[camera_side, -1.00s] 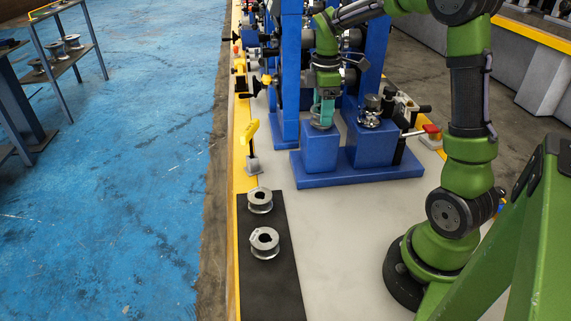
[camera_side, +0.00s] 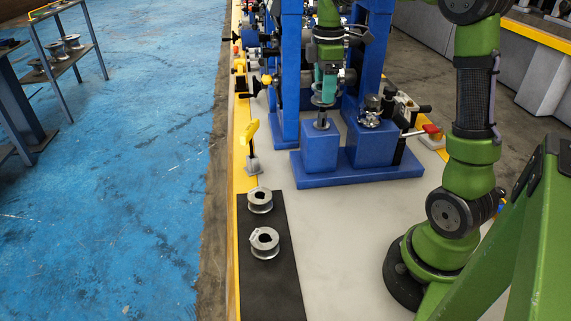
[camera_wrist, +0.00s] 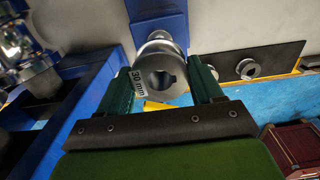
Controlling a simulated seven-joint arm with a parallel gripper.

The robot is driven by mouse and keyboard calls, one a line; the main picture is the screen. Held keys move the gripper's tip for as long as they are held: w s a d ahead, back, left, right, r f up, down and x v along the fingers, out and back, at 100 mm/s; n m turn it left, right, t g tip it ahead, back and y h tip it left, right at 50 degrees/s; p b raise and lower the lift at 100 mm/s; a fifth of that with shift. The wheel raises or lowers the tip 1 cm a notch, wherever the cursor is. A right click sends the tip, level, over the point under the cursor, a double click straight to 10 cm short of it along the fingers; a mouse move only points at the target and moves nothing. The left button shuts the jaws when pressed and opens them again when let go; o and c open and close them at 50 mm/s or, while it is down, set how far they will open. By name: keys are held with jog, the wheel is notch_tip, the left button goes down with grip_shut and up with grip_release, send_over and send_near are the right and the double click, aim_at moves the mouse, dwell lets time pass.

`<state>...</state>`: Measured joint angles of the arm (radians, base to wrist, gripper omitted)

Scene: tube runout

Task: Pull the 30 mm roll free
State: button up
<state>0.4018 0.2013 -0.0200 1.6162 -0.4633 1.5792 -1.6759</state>
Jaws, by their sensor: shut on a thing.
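My gripper (camera_side: 324,88) is shut on a silver flanged roll (camera_side: 322,100) above the left blue block (camera_side: 320,150). In the wrist view the roll (camera_wrist: 163,68) sits between the two green fingers, and a white "30 mm" label (camera_wrist: 138,82) shows on its side. A keyed hole shows in its end face. A bare metal spindle (camera_side: 322,121) rises from the left block below the roll. I cannot tell whether its tip is still inside the roll. A second roll (camera_side: 371,112) stands on the right blue block (camera_side: 372,143).
Two loose silver rolls (camera_side: 260,200) (camera_side: 265,243) stand on a black mat (camera_side: 272,285) at the front left of the bench. Blue upright posts (camera_side: 290,70) stand close behind my gripper. A black-handled lever and a red button (camera_side: 431,129) are to the right. The pale bench in front is clear.

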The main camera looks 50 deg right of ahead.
notch_tip(320, 180, up, 6)
dwell(0.8)
jog(key=shift+r, duration=0.1)
